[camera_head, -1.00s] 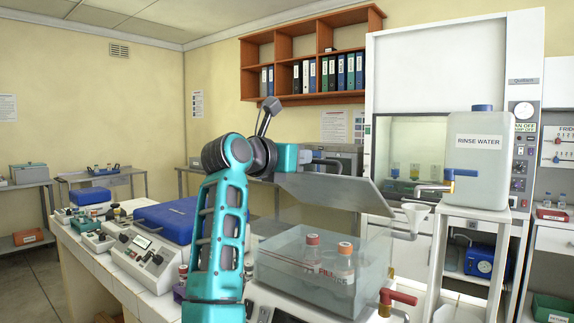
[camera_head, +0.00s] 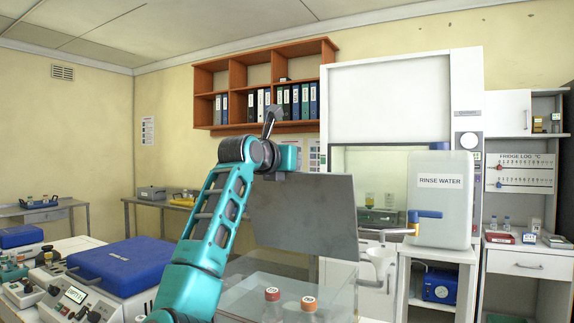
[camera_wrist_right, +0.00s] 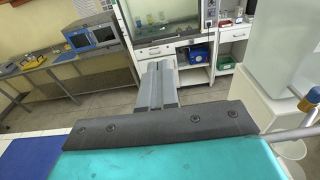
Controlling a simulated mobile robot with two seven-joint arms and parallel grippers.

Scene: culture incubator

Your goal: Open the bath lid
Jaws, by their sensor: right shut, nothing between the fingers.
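The bath (camera_head: 290,285) is a clear box at the bottom middle of the head view, cut off by the lower edge. Two bottles (camera_head: 272,294) with red and orange caps show through it. Its flat grey lid (camera_head: 305,215) stands steeply raised over the bath. My right arm reaches up beside the lid's left edge, with its wrist at the lid's top edge. In the right wrist view the right gripper (camera_wrist_right: 157,85) is shut and empty, pointing away from the camera. My left gripper is not in view.
A blue-lidded device (camera_head: 125,265) stands left of the arm. A rinse water container (camera_head: 440,205) with a blue tap stands on a stand at the right, close to the lid. A fume hood (camera_head: 400,110) is behind. Open floor (camera_wrist_right: 110,105) shows beyond the bench.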

